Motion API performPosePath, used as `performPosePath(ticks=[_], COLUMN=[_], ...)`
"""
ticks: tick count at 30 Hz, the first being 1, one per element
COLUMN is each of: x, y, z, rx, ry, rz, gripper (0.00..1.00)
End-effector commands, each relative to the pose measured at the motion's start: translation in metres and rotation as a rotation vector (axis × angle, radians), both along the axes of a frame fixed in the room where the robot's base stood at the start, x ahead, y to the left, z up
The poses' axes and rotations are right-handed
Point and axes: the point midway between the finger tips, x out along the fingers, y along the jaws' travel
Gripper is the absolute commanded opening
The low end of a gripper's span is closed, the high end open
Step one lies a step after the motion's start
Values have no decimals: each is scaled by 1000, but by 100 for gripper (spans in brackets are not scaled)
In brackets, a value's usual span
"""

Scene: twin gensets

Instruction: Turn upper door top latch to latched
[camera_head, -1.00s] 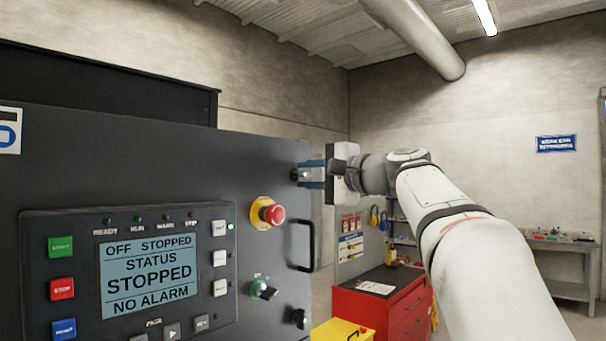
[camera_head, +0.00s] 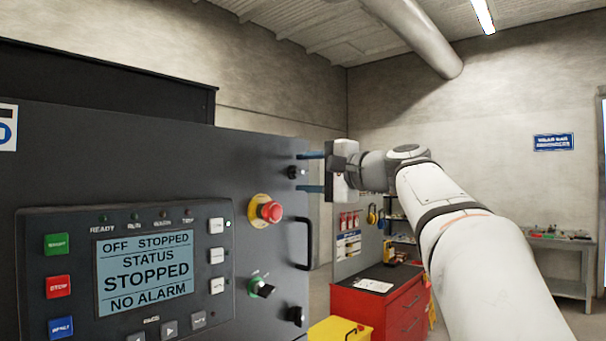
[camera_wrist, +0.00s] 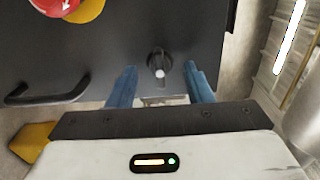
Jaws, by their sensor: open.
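The upper door (camera_head: 150,160) is a dark grey panel with a control display. Its top latch (camera_head: 293,172) is a small black knob near the door's upper right edge. In the wrist view the latch (camera_wrist: 159,64) is a dark round knob with a pale spot, its bar pointing roughly up and down the picture. My gripper (camera_head: 309,172) is open, with one blue finger above the latch and one below it. In the wrist view my gripper (camera_wrist: 160,84) has its fingers on either side of the latch, with gaps between, apparently not touching it.
A red emergency stop (camera_head: 270,211) on a yellow base and a black door handle (camera_head: 308,243) sit below the latch. A lower latch (camera_head: 296,315) is near the door's bottom right. A red tool cabinet (camera_head: 385,310) and yellow box (camera_head: 340,330) stand beyond the door.

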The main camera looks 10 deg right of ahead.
Motion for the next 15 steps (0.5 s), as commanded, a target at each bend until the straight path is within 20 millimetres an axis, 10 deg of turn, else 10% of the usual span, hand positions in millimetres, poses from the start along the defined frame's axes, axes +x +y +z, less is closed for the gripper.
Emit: performPosePath(ticks=[15], x=[-59], y=[-42], z=[-1], rx=[-1], ry=[-1], rz=[-3], gripper=[46])
